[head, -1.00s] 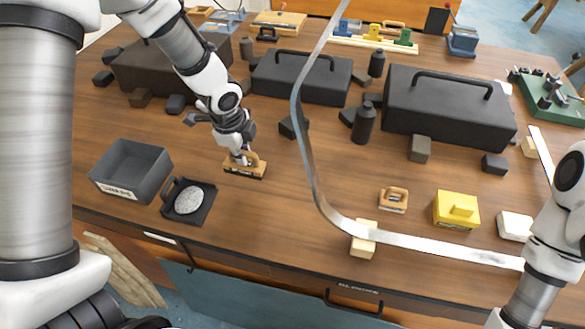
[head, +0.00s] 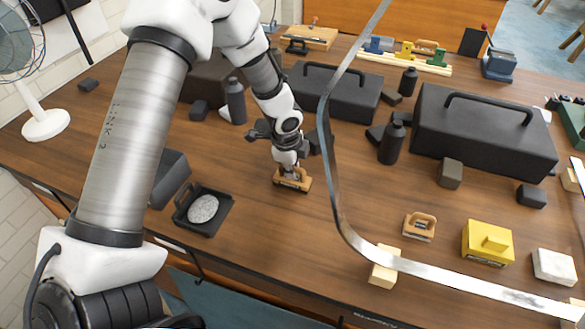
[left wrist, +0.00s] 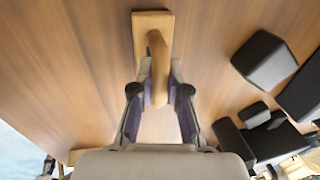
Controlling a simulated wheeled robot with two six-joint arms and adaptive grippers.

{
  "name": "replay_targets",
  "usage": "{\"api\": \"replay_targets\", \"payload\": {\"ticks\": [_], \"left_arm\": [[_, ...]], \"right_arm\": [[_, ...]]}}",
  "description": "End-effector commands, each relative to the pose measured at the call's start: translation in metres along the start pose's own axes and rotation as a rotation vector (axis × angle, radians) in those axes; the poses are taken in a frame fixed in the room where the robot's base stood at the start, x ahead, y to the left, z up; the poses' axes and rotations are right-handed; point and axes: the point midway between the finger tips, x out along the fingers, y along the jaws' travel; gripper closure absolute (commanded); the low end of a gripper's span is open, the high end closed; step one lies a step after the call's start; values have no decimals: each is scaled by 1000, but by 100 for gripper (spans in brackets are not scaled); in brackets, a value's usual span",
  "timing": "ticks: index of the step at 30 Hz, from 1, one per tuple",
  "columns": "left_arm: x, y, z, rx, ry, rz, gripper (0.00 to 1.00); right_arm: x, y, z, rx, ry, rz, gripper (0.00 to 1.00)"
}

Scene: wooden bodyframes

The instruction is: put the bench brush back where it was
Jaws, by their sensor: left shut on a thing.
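The bench brush (head: 297,185) appears as a wooden block with an arched handle, near the middle of the table. My left gripper (head: 291,171) points down and is shut on its handle. In the left wrist view the brush (left wrist: 150,24) extends ahead of the gripper (left wrist: 158,92), with the pale handle between the two fingers. The brush is at or close to the table top; I cannot tell whether it touches. Its underside is hidden. My right gripper is out of view.
A black tray with a round pale disc (head: 203,208) stands left of the brush. A grey bin (head: 171,178) is partly behind my arm. A curved metal strip (head: 337,205), a small handled wooden block (head: 419,228) and a yellow block (head: 487,243) are to the right. Black toolboxes (head: 480,130) stand behind.

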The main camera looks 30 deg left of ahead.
Motion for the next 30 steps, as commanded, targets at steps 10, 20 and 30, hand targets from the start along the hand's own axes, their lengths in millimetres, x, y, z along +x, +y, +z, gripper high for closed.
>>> {"api": "replay_targets", "payload": {"ticks": [10, 20, 30], "left_arm": [[3, 0, 0, -1, 0, -1, 79], [2, 0, 0, -1, 0, -1, 61], [-54, -2, 0, -2, 1, -7, 61]], "right_arm": [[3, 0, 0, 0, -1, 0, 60], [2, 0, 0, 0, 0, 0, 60], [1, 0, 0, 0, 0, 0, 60]]}}
